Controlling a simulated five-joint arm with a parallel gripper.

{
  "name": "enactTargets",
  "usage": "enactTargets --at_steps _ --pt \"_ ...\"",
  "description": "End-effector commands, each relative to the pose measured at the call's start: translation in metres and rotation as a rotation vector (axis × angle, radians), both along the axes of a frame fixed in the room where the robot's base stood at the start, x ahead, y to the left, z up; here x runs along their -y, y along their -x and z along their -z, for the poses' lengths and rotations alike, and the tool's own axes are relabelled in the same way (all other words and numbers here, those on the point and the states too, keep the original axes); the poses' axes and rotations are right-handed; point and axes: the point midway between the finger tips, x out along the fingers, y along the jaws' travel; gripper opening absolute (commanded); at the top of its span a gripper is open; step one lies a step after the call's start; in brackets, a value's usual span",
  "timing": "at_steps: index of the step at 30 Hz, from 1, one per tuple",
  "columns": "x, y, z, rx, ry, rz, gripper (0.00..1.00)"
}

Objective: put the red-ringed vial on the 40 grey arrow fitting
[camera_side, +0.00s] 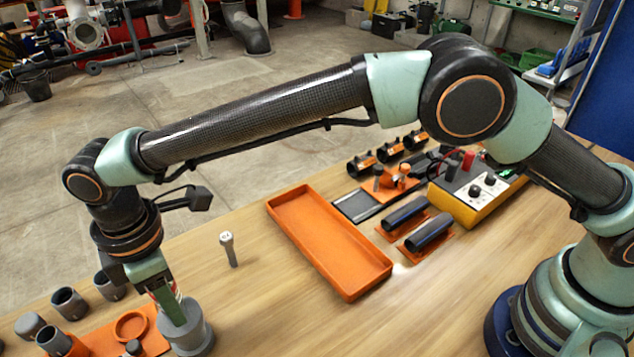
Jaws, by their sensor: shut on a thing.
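My gripper (170,305) points down at the lower left, its near green finger in front of a grey, wide-based fitting (197,339). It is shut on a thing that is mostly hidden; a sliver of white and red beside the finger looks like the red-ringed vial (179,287). I cannot tell whether the vial touches the grey fitting. No number or arrow can be read on this fitting. Other grey fittings stand to the left: open sockets (69,303) and (109,286), a capped one (30,326), and one on the orange plate (54,341).
An orange plate (152,339) with a ring lies left of the gripper. A pale pin with a round head (229,249) stands alone on the table. An empty orange tray (330,243) is in the middle. Black pipes (429,232) and a yellow-grey control box (478,193) stand farther right.

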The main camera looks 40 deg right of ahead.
Motion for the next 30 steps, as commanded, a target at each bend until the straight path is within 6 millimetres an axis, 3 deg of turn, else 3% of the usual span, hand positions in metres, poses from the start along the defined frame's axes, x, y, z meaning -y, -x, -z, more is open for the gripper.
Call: enactTargets --at_steps 12,13,15,25,30 --pt "0.000 0.000 0.005 0.001 -0.001 0.000 0.00" --pt "0.000 0.000 0.005 0.001 -0.002 0.000 0.48" --pt "0.000 0.000 0.004 0.001 -0.002 0.000 0.71" --pt "0.000 0.000 0.003 0.002 -0.002 0.000 0.71" --pt "-0.001 -0.001 -0.013 0.003 -0.004 0.000 0.71"
